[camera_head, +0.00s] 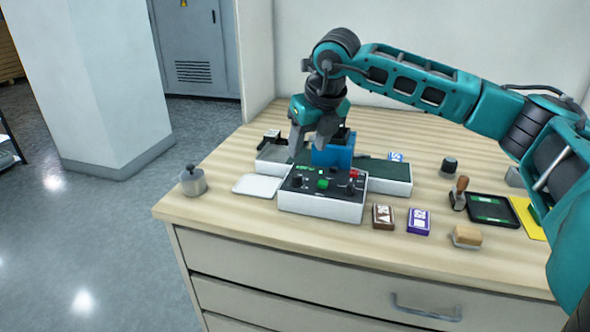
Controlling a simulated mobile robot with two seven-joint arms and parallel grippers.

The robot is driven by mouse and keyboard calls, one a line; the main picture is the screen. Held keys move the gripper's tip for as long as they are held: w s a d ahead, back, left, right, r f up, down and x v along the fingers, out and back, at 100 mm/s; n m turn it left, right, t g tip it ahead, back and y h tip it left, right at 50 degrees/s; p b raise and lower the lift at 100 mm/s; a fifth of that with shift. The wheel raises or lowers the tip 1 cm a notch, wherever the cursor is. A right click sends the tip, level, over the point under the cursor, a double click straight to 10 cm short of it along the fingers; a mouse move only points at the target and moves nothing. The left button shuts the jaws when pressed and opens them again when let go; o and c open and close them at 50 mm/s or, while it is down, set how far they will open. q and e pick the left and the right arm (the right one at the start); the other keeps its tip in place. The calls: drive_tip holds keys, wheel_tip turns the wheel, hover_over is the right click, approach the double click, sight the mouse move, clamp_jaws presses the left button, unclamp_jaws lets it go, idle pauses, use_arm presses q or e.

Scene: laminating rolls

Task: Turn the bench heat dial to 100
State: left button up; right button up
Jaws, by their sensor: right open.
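The control box (322,206) is white with a dark sloped top and sits near the bench's front. Its top has a dark knob (297,181) at the left, a green control (322,183) in the middle, and dark and red controls (353,176) at the right. A small lit green readout (303,168) is too small to read, and I cannot tell which knob is the heat dial. My right gripper (311,143) hangs open above and behind the box, fingers down, apart from the knobs. My left gripper is out of view.
A white pad (257,186) and metal pot (192,181) are to the left. Small boxes (418,221), a stamp (460,190) and a dark pad (492,209) are to the right.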

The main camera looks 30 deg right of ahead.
sight(297, 174)
drive_tip(key=x, duration=0.9)
drive_tip(key=shift+w+a+f, duration=0.1)
drive_tip(key=shift+f, duration=0.15)
drive_tip(key=shift+c, duration=0.3)
clamp_jaws()
drive_tip(key=shift+n, duration=0.4)
drive_tip(key=n+y, duration=0.1)
drive_tip(key=n, duration=0.1)
drive_tip(key=n+y, duration=0.1)
drive_tip(key=n, duration=0.1)
drive_tip(key=shift+w+d+r+n, duration=0.1)
drive_tip(key=shift+d+n, duration=0.15)
drive_tip(key=shift+n, duration=0.15)
drive_tip(key=n+g+y, duration=0.1)
drive_tip(key=n, duration=0.2)
drive_tip(key=n+y, duration=0.1)
drive_tip(key=n, duration=0.2)
drive_tip(key=shift+w+d+g+p, duration=0.15)
drive_tip(key=shift+g+p, duration=0.25)
drive_tip(key=shift+n, duration=0.3)
